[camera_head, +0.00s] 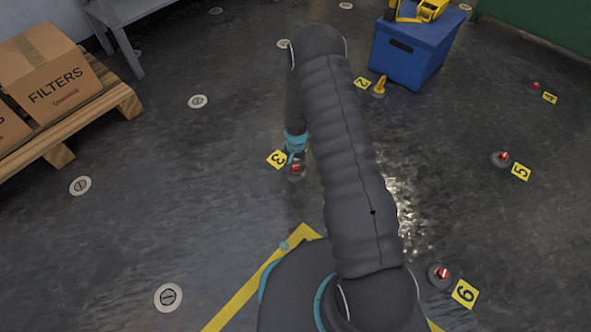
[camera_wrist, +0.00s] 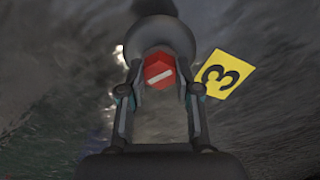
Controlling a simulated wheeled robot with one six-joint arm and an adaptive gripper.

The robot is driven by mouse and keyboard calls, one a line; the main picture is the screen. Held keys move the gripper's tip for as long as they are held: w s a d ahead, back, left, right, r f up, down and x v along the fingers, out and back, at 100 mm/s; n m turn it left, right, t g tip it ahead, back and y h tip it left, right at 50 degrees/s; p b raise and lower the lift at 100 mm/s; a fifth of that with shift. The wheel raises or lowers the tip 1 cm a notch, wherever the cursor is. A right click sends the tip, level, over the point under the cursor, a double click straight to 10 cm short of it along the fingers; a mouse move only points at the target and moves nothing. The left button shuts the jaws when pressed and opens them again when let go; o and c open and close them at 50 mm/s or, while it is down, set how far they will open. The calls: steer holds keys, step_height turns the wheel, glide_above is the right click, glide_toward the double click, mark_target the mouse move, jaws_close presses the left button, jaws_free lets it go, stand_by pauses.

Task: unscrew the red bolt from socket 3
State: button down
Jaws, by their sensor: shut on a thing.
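The red bolt (camera_wrist: 158,71) of socket 3 shows in the wrist view, with a pale bar across its red hexagonal head. The grey round socket (camera_wrist: 160,30) is around and behind it. My gripper (camera_wrist: 158,84) is shut on the bolt, one finger on each side of the head. The yellow tag marked 3 (camera_wrist: 222,74) lies just right of it. In the head view the bolt (camera_head: 296,168) shows as a small red spot below my gripper (camera_head: 296,158), beside tag 3 (camera_head: 277,159). How deep the bolt sits in the socket I cannot tell.
Sockets with red bolts stand at tag 5 (camera_head: 521,171), tag 6 (camera_head: 464,294) and tag 4 (camera_head: 549,98). A blue crate (camera_head: 408,58) stands near tag 2 (camera_head: 362,83). A pallet (camera_head: 100,115) with boxes is at left. Floor around socket 3 is clear.

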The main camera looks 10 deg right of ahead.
mark_target(296, 166)
steer(key=shift+r+p, duration=0.3)
steer(key=shift+r, duration=0.5)
steer(key=shift+r+p, duration=1.25)
steer(key=shift+r, duration=1.2)
